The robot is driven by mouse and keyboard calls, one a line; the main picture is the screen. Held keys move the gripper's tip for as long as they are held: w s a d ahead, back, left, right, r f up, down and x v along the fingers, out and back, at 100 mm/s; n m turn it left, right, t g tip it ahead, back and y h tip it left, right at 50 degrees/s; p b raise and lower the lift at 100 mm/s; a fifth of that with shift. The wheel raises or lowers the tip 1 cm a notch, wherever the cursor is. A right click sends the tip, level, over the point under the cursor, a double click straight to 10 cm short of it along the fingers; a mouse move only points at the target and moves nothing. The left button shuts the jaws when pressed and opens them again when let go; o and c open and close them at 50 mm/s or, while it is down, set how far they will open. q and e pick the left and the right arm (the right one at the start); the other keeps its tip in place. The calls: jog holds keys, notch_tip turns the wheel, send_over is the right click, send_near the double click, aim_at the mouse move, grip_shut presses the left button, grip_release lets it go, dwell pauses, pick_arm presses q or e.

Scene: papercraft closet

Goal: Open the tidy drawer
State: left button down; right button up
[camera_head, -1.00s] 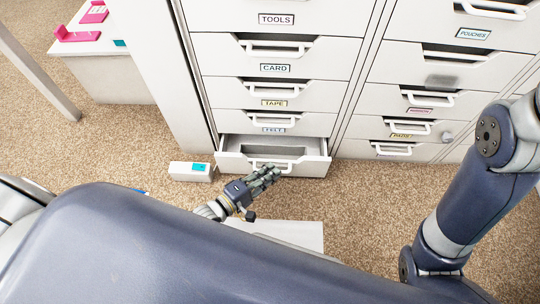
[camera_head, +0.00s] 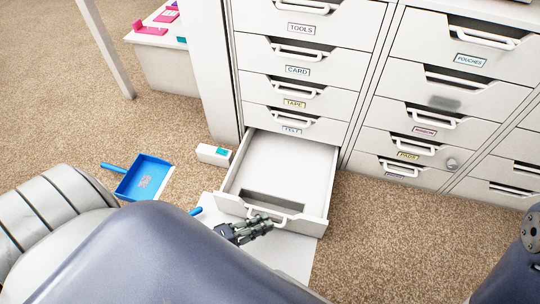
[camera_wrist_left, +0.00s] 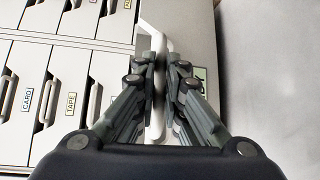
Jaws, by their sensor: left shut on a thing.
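The bottom drawer (camera_head: 295,165) of the left cabinet column, below the FELT drawer, stands pulled well out. Its inside looks empty apart from a dark rectangular recess near the front. My left gripper (camera_head: 265,224) is at the white handle (camera_head: 283,217) on its front. In the left wrist view, the fingers (camera_wrist_left: 160,65) are closed from both sides around the white handle bar (camera_wrist_left: 157,115). The open drawer's own label cannot be read. My right gripper is out of view.
Closed drawers labelled TOOLS, CARD, TAPE and FELT (camera_head: 295,125) are above. A white box (camera_head: 213,155) stands left of the open drawer. A blue dustpan (camera_head: 145,179) lies farther left. A pale sheet (camera_head: 292,262) lies on the carpet below the drawer.

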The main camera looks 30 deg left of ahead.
pick_arm(q)
jog(key=shift+s, duration=0.1)
jog(key=c, duration=1.7)
grip_release()
jog(key=v, duration=1.2)
jog(key=shift+c, duration=1.3)
